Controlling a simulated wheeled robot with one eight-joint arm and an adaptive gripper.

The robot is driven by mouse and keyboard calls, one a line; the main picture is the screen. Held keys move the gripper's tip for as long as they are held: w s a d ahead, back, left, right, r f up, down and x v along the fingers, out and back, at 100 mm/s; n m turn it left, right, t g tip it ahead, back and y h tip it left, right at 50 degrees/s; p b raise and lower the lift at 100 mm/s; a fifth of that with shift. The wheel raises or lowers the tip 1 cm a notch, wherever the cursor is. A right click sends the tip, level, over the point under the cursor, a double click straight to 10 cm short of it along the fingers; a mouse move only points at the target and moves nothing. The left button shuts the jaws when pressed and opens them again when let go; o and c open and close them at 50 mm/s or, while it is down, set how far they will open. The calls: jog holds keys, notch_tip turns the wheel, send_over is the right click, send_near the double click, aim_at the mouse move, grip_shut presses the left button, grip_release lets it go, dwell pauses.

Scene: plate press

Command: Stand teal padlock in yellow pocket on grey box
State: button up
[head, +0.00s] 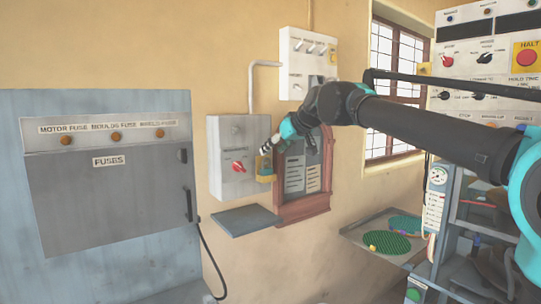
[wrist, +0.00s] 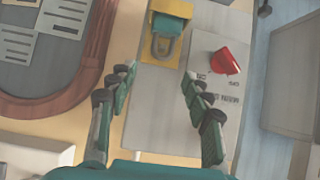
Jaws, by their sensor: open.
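The grey box (head: 228,133) hangs on the wall with a red rotary switch (head: 238,167) on its front. The yellow pocket (head: 264,178) is on the box's right side, and also shows at the top of the wrist view (wrist: 154,22). The teal padlock (wrist: 169,25) sits in the pocket, its grey shackle (wrist: 164,48) sticking out of the open end. My gripper (wrist: 160,72) is open, its fingers apart with nothing between them. The shackle is just beyond the fingertips, apart from them. In the head view my gripper (head: 272,148) partly hides the pocket and padlock.
A red-framed notice board (head: 305,179) is close right of the box. A grey shelf (head: 246,220) juts out below. A switch panel (head: 307,62) is above, and a fuse cabinet (head: 110,195) stands left. A tray with green discs (head: 385,242) is at lower right.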

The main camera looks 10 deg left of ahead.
jog(key=v, duration=0.9)
jog(key=d+f+m+h, duration=0.2)
jog(key=d+f, duration=0.6)
jog(key=f, duration=0.6)
jog(key=d+f+m+h, duration=0.2)
jog(key=d+f, duration=0.5)
jog(key=f, duration=0.6)
jog(key=s+d+f+m+g+h, duration=0.1)
jog(key=s+d+f+m, duration=0.1)
jog(key=s+d+f, duration=0.4)
jog(key=s+d+f+m+g+h, duration=0.1)
jog(key=s+d+f+h, duration=0.1)
jog(key=s+d+f, duration=0.4)
jog(key=s+d+f+m+g+h, duration=0.1)
jog(key=s+d+f, duration=0.5)
jog(key=f, duration=0.8)
jog(key=shift+s+f+m, duration=0.3)
jog(key=shift+s+m, duration=0.5)
jog(key=shift+s, duration=0.25)
